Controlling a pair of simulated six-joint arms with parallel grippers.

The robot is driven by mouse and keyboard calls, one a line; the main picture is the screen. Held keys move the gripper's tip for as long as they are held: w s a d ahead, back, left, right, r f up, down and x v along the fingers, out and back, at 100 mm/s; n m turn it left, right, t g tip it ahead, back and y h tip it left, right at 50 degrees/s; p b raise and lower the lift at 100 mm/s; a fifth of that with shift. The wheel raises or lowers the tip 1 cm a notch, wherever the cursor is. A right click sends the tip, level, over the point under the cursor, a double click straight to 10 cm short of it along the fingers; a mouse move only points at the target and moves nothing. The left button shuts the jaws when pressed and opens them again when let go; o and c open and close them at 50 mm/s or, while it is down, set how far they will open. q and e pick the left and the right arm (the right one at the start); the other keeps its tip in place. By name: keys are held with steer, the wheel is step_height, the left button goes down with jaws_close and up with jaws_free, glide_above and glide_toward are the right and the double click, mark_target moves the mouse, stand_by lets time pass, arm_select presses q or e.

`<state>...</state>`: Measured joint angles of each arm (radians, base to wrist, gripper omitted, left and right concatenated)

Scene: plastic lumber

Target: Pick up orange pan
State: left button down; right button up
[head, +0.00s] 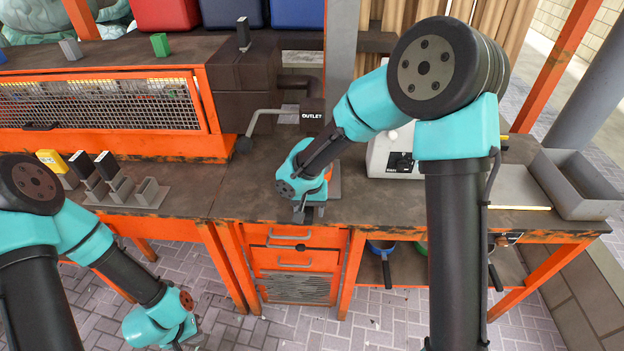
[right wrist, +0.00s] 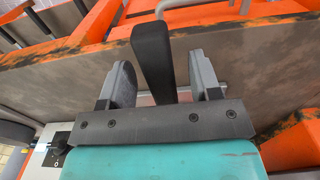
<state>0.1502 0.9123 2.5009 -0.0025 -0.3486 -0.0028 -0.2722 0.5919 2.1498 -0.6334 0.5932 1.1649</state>
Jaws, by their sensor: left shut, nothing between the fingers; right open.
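My right gripper (head: 308,213) is low over the front edge of the middle bench. In the right wrist view its two grey fingers (right wrist: 165,82) are open, with a black handle (right wrist: 152,58) between them. A gap shows beside the handle. The handle's end seems to show beyond the bench edge in the head view (head: 301,247). A small orange patch (head: 328,173) behind the gripper may be the orange pan; my wrist hides most of that spot. My left gripper (head: 188,341) is shut and empty, low at the bottom, away from the bench.
A blue pan (head: 381,246) and a partly hidden green pan (head: 422,248) sit on the shelf below the bench. Orange drawers (head: 292,262) are under my right gripper. A grey tray (head: 585,207) is right.

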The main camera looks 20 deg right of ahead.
steer(key=shift+f, duration=0.65)
steer(key=shift+c, duration=0.4)
jaws_close()
